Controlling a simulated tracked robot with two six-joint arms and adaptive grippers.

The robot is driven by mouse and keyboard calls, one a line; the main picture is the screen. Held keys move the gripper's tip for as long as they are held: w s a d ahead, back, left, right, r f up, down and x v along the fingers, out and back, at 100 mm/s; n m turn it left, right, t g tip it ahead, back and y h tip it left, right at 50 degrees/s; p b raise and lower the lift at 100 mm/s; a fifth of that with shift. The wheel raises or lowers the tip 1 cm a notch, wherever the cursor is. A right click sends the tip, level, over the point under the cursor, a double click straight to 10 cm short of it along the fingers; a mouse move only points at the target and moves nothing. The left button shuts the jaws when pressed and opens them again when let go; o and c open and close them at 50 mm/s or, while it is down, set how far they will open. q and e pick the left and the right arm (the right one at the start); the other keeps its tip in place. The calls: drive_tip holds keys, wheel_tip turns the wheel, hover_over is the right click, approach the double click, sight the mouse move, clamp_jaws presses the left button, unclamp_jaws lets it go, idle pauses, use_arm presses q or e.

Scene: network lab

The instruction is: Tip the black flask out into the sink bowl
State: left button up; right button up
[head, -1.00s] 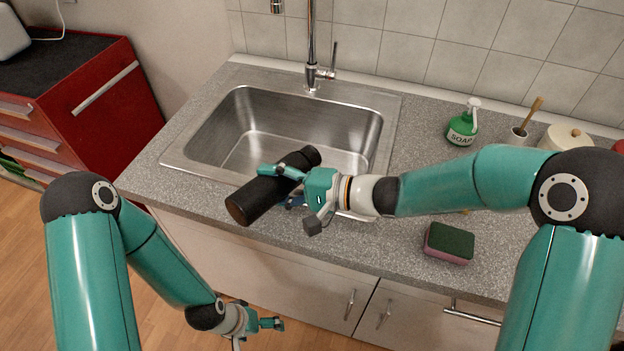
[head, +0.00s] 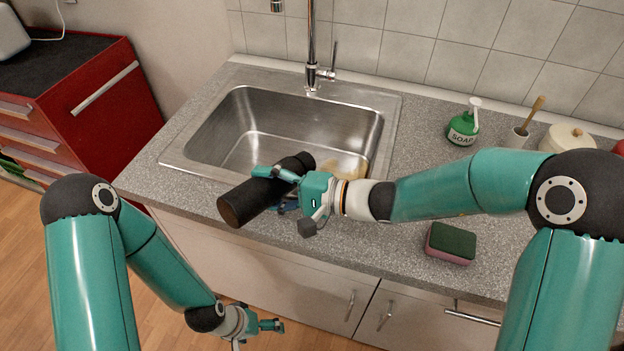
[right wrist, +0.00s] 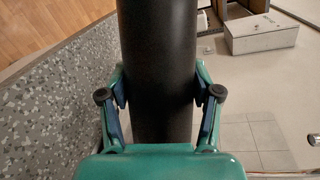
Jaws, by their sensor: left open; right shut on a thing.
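My right gripper (head: 276,180) is shut around the middle of the black flask (head: 246,202), over the sink's front edge. The flask is tilted, its broad end toward the front left and its narrower end over the sink bowl (head: 232,125). My left gripper (head: 272,325) is open and empty, low in front of the cabinets.
The faucet (head: 312,55) rises behind the bowl. A sponge (head: 451,243) lies near the front edge. A red drawer cabinet (head: 100,110) stands at left.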

drive_tip(key=shift+m+b, duration=0.4)
